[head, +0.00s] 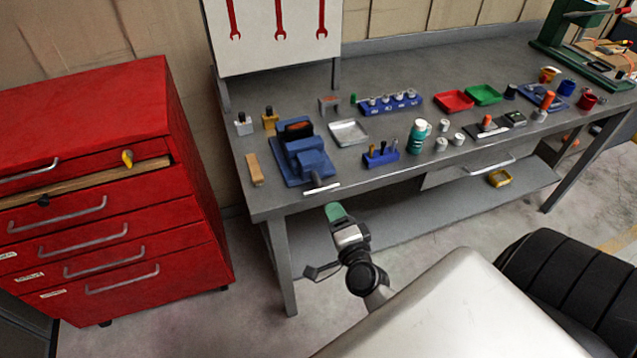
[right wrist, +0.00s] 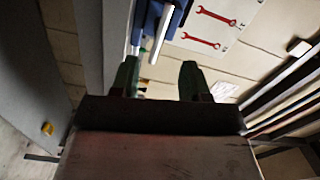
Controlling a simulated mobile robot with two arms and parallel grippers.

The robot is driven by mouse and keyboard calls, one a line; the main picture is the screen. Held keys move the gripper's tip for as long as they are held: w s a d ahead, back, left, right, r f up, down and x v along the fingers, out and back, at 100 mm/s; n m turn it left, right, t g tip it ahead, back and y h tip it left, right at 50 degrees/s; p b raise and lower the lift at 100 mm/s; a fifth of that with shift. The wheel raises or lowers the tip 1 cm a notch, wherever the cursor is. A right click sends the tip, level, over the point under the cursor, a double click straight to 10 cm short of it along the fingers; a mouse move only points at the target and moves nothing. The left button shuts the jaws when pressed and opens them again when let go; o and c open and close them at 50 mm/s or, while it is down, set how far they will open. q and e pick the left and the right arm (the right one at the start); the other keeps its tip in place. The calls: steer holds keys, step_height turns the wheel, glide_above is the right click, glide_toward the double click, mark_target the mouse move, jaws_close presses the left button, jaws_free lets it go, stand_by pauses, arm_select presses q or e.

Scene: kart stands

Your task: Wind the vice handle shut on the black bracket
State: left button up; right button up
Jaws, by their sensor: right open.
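The blue vice (head: 309,165) stands near the left front of the grey workbench. Its pale bar handle (head: 322,189) sticks out at the bench's front edge. A dark piece with a reddish-brown patch (head: 298,127) shows at the vice's jaws; I cannot tell whether it is the black bracket. My right gripper (head: 337,211) is just in front of the bench edge, below and right of the handle, apart from it. In the right wrist view its green fingers (right wrist: 158,80) are spread and empty, with the pale handle (right wrist: 162,36) and blue vice (right wrist: 143,15) beyond them. My left gripper is not in view.
A wooden block (head: 254,169) lies left of the vice, and a silver tray (head: 348,132) lies right of it. A blue tool holder (head: 381,157) and teal bottle (head: 418,136) stand farther right. A red drawer cabinet (head: 120,190) stands left of the bench.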

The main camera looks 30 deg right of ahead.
mark_target(320, 182)
steer(key=p+x, duration=0.1)
steer(key=x, duration=0.9)
steer(key=shift+w+d+f, duration=0.1)
steer(key=shift+w, duration=0.2)
jaws_close()
